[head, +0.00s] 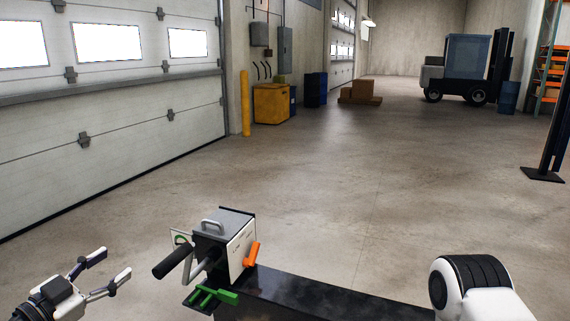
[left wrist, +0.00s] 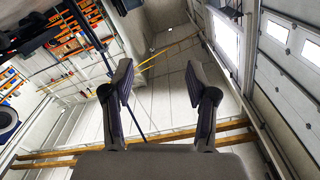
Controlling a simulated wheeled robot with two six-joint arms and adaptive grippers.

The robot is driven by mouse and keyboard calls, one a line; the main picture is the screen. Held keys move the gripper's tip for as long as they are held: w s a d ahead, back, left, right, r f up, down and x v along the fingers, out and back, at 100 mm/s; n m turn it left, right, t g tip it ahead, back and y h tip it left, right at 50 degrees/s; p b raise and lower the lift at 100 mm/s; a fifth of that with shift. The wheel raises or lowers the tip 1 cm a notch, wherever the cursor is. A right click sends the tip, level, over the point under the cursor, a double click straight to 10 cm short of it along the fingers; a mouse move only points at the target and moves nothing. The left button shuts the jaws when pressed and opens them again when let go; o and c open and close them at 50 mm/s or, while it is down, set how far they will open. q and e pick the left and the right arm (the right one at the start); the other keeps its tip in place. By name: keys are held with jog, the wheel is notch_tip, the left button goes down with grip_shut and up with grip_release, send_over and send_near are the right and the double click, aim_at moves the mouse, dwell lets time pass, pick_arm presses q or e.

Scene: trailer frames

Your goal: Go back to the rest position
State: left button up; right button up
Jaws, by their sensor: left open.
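My left gripper (head: 108,270) is at the lower left of the head view, open and empty, with its two fingers spread apart. It also shows in the left wrist view (left wrist: 160,95), with nothing between its fingers. A white arm link of mine with a black ribbed joint is at the lower right of the head view. My right gripper is not in view. A grey and white box-shaped device (head: 226,240) with a top handle, a black grip, and orange and green parts stands to the right of my left gripper, apart from it.
The device stands at the end of a dark bench-like surface (head: 320,297). A large roller door (head: 110,120) is on the left. A yellow post (head: 245,103) and yellow cabinet (head: 271,104) stand by the wall. A forklift (head: 466,72) is far back. The concrete floor between is clear.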

pick_arm(q)
jog(key=s+d+f+m+g+y+p, duration=0.15)
jog(key=s+d+f+g, duration=0.3)
jog(key=f, duration=0.75)
jog(key=s+d+f+g+p, duration=0.35)
jog(key=s+f+g, duration=0.25)
jog(key=f, duration=0.6)
jog(key=s+f+n+g+y, duration=0.2)
jog(key=s+f+n, duration=0.3)
jog(key=s, duration=0.4)
jog(key=s+f+n+g+y+p, duration=0.1)
jog(key=s+f+n+g+y, duration=0.2)
jog(key=s, duration=0.6)
jog(key=shift+f+n+g, duration=0.55)
jog(key=shift+f+n, duration=0.4)
jog(key=shift+n, duration=0.6)
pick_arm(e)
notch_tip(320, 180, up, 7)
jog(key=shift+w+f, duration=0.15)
pick_arm(q)
jog(key=shift+w, duration=0.1)
